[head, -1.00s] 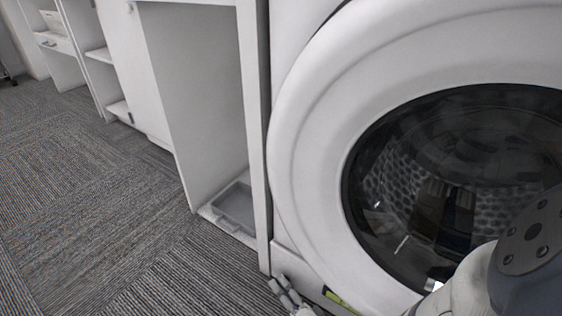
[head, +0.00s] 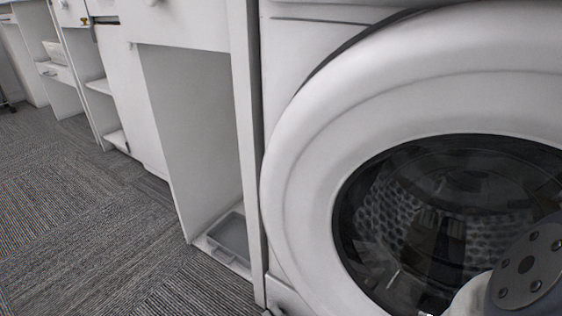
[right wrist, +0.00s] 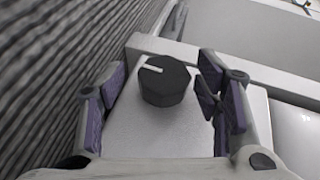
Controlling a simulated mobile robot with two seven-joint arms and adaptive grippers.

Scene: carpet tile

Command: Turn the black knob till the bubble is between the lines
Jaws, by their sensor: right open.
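The black knob (right wrist: 165,80) shows in the right wrist view, many-sided, with a white pointer line on its top. It stands on a white panel (right wrist: 130,130) at the foot of a white appliance. My right gripper (right wrist: 161,84) is open, with purple-padded fingers on either side of the knob. A gap shows to the left of the knob, and the right finger is nearer to it; I cannot tell whether it touches. The bubble and its lines are in neither view now. My left gripper is not in view.
In the head view, a washing machine (head: 300,185) with a round glass door fills the right. An open white cabinet (head: 190,130) with a grey tray (head: 232,235) stands beside it. Grey carpet (head: 90,220) on the left is clear.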

